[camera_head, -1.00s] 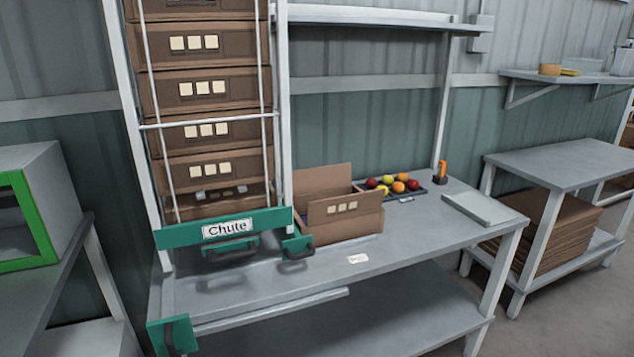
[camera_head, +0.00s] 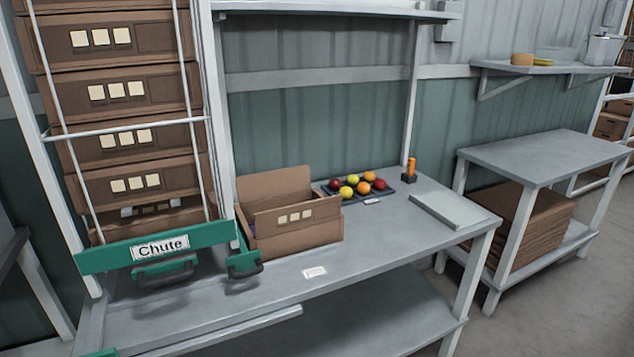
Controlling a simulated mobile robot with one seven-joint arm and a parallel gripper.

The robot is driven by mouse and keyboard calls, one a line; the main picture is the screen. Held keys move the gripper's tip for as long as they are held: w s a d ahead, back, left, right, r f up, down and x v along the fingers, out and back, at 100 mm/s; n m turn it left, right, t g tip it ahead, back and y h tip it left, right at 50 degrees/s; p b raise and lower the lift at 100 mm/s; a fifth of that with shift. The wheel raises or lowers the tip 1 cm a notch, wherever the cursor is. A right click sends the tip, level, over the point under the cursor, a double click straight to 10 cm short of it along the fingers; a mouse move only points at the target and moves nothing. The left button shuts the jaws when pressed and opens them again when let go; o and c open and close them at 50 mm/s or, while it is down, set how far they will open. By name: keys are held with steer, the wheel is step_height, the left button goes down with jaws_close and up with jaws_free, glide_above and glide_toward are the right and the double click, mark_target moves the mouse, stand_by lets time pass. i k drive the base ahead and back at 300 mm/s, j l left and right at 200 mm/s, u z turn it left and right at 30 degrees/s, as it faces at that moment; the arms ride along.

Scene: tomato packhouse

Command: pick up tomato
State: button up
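Several tomatoes sit together on a dark tray (camera_head: 390,191) toward the back of the grey workbench. Some are red, such as the red tomato (camera_head: 380,184) at the right end and another red one (camera_head: 334,185) at the left end. Others are orange (camera_head: 369,176) and yellow-green (camera_head: 346,192). An open brown cardboard box (camera_head: 295,235) stands just left of the tray, with its flaps up. Its inside is mostly hidden by the front flap. My gripper is not in this view.
The workbench (camera_head: 400,240) has clear room in front of the tray. A flat grey panel (camera_head: 447,210) and an orange-and-black object (camera_head: 410,169) lie to its right. The chute rack (camera_head: 160,248) with stacked boxes stands left. A side table (camera_head: 545,155) holds flat cardboard below.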

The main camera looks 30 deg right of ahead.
mark_target(334, 184)
steer(key=l+u, duration=0.25)
steer(key=l, duration=0.75)
steer(key=l+u, duration=0.3)
steer(key=l, duration=2.15)
steer(key=k+l, duration=0.15)
steer(key=l, duration=1.3)
steer(key=i, duration=0.55)
steer(key=j+u, duration=0.05)
